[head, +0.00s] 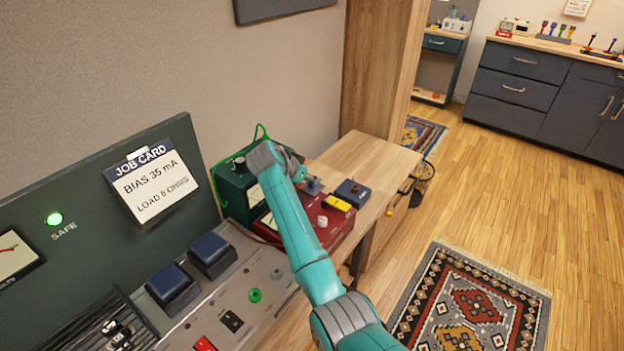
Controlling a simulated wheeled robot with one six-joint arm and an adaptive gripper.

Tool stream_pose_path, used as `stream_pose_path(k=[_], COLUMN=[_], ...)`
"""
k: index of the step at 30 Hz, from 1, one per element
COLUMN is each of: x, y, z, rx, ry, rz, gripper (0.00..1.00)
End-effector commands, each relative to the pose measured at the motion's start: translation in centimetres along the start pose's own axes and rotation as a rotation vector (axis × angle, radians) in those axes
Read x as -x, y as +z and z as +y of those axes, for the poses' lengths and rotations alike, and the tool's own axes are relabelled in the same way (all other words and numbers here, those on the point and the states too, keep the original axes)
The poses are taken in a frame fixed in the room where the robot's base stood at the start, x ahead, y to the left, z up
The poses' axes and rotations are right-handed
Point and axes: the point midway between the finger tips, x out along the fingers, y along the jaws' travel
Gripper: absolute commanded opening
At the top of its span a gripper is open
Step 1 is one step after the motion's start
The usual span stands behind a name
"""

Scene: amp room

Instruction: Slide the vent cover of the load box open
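A dark red box (337,229) with a white knob sits on the wooden bench beyond the console, partly hidden by my arm. A dark green box (232,186) with a green cable stands beside it, at the left. I cannot tell for sure which one is the load box, and I cannot make out a vent cover on either. My gripper (314,187) is at the far end of my arm, over the back of the red box. It is small and partly hidden, so I cannot tell whether its fingers are open or touch anything.
A yellow item (337,203) and a small blue box (353,192) are close right of my gripper. The console (225,290) with blue blocks and switches fills the lower left. A job card (150,181) hangs on its upright panel. Open floor and a rug (425,322) lie right.

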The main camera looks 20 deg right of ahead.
Motion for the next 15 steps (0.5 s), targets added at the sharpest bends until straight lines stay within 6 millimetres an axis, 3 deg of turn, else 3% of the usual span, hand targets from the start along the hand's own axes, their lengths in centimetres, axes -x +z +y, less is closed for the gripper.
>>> stream_pose_path(k=[6,15], x=[4.4,7.6], y=[0.0,0.0], z=[0.0,0.0], rx=[-0.001,0.0], ry=[-0.002,0.0], rz=[0.002,0.0], gripper=[0.48,0.48])
